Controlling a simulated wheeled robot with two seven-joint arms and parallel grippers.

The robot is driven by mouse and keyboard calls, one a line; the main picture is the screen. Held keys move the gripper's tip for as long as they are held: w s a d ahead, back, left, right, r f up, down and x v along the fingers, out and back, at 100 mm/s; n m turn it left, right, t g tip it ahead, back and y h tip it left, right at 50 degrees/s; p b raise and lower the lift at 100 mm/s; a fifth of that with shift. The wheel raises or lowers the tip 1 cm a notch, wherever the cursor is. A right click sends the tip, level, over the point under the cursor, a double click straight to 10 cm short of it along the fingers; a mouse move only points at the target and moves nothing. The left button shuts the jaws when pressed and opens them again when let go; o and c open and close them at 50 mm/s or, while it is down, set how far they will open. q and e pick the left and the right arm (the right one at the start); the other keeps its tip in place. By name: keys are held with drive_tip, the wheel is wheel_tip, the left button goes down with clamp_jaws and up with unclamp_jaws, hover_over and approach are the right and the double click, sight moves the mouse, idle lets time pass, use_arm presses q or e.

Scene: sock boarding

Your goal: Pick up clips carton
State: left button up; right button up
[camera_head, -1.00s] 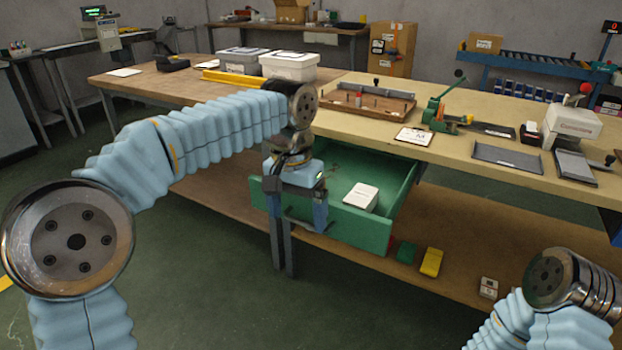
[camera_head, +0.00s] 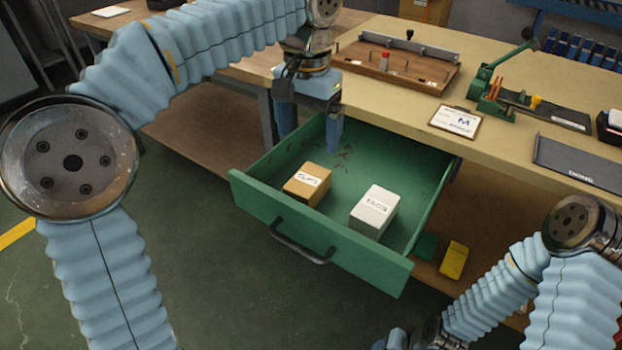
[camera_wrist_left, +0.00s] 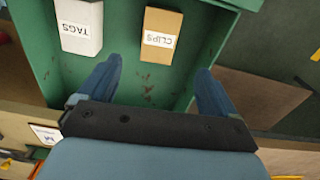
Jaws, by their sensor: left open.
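The clips carton (camera_head: 307,184) is a tan box with a white label, standing in the open green drawer (camera_head: 331,237) on its left side. In the left wrist view the carton (camera_wrist_left: 161,36) reads CLIPS and lies ahead of the fingers, between their lines. My left gripper (camera_head: 310,140) is open and empty, above the back left of the drawer, apart from the carton. Its two blue fingers show in the left wrist view (camera_wrist_left: 152,85).
A white TAGS carton (camera_head: 374,211) stands in the drawer right of the clips carton. The workbench edge (camera_head: 400,118) overhangs the drawer's back. A wooden fixture board (camera_head: 390,72) and a clipboard (camera_head: 455,122) lie on top. A yellow box (camera_head: 453,260) sits on the lower shelf.

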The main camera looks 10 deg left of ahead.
use_arm(q)
hover_over(308, 179)
drive_tip(key=f, duration=0.6)
drive_tip(key=shift+w+f+b, duration=0.1)
drive_tip(key=shift+w+b, duration=0.15)
drive_tip(key=shift+b, duration=0.15)
drive_tip(key=f, duration=0.5)
drive_tip(key=shift+s+f+b, duration=0.2)
drive_tip(key=shift+b, duration=0.1)
drive_tip(key=c, duration=1.2)
